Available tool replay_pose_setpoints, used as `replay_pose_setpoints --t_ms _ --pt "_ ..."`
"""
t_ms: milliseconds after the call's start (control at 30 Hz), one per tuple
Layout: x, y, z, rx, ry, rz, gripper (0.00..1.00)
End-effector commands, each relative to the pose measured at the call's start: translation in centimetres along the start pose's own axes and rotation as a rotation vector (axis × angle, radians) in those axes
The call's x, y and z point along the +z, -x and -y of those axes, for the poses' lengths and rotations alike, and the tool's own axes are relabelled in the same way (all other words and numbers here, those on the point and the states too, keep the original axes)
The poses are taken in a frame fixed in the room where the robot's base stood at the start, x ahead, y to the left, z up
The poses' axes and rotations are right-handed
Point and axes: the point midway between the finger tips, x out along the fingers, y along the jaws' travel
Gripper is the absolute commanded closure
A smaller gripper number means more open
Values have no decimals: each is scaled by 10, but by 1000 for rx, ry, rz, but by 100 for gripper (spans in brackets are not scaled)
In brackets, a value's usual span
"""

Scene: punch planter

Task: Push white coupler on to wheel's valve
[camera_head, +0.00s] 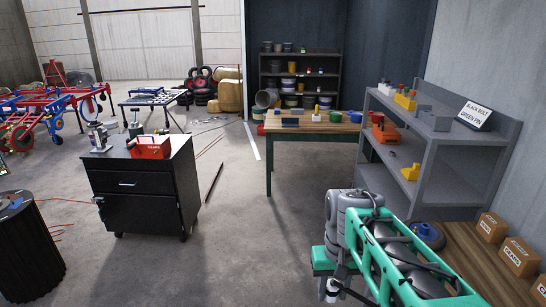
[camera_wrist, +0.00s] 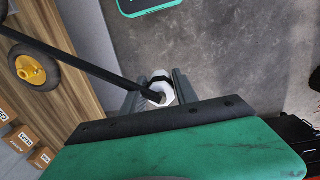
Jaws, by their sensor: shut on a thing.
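In the wrist view my gripper (camera_wrist: 158,94) is shut on a white coupler (camera_wrist: 166,88), held between its grey fingers. A black hose (camera_wrist: 108,73) runs from the coupler to the upper left. A black wheel with a yellow hub (camera_wrist: 38,71) lies on a wooden surface at the left, apart from the coupler. In the head view my gripper (camera_head: 333,287) is low at the lower middle, left of my green arm. A dark wheel with a blue hub (camera_head: 428,235) shows partly behind that arm. I cannot make out a valve on either wheel.
The wooden surface (camera_head: 488,262) holds several cardboard boxes (camera_head: 519,256) at the right. A grey shelf unit (camera_head: 440,150) stands behind it. A black cabinet (camera_head: 146,190) stands at the left. Bare concrete floor lies between the cabinet and my arm.

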Motion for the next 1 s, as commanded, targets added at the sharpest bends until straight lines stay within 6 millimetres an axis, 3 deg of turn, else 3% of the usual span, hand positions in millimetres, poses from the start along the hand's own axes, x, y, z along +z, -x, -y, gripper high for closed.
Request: replay_pose_setpoints --t_ms 133,267,367,533,767,1000 --pt "0 0 10 0 26 0 100" --pt "0 1 -10 0 -27 0 100" --pt "3 -1 -45 0 -120 1 100" --pt "28 -17 -128 0 -351 4 100" --pt "97 -48 -235 -1 -697 4 100" --pt "199 -82 -318 -1 -1059 3 100"
